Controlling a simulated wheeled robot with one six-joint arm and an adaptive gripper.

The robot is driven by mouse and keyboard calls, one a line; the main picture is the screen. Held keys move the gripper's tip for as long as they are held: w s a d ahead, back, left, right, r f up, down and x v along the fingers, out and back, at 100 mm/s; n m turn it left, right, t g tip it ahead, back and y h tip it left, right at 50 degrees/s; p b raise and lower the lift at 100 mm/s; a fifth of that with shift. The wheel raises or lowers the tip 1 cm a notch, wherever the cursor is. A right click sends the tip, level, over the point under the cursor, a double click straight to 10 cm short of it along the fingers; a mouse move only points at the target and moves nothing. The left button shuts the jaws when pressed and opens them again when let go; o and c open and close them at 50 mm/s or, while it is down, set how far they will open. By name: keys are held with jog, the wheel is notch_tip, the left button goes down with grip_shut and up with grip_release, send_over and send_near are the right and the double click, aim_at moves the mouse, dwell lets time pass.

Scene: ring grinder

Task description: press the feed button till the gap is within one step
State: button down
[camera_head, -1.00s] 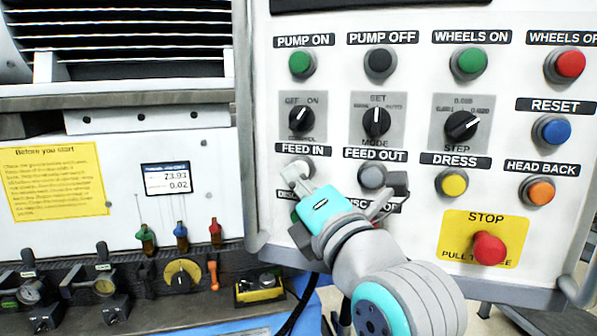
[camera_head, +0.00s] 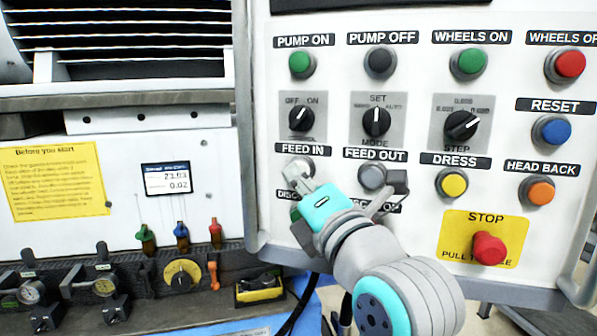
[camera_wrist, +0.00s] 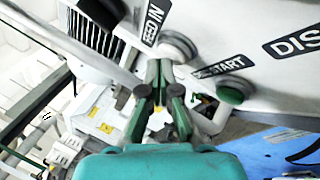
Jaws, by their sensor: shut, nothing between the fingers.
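The grey-white FEED IN button (camera_head: 301,166) is on the white control panel, under its FEED IN label (camera_head: 303,150). My gripper (camera_head: 294,186) is shut and empty, with its tips at the lower left of this button in the head view. In the wrist view the shut fingertips (camera_wrist: 159,64) are close beside the button (camera_wrist: 180,46). I cannot tell whether they touch it. The small display (camera_head: 166,180) at the left seems to read 23.93 above 0.02, but its digits are slightly blurred. The STEP knob (camera_head: 461,125) sits at the panel's middle right.
The grey FEED OUT button (camera_head: 372,176) is just right of FEED IN. A green button (camera_wrist: 232,91) is below it, mostly hidden by my gripper in the head view. The red STOP button (camera_head: 489,248) sticks out at the lower right.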

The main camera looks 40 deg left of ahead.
jog(key=shift+w, duration=0.15)
dwell(0.5)
jog(key=shift+s+d, duration=0.2)
jog(key=shift+s, duration=0.7)
jog(key=s, duration=0.1)
jog(key=s+d, duration=0.1)
jog(key=s, duration=0.2)
jog(key=shift+s+d, duration=0.25)
jog(key=shift+s, duration=0.15)
dwell(0.6)
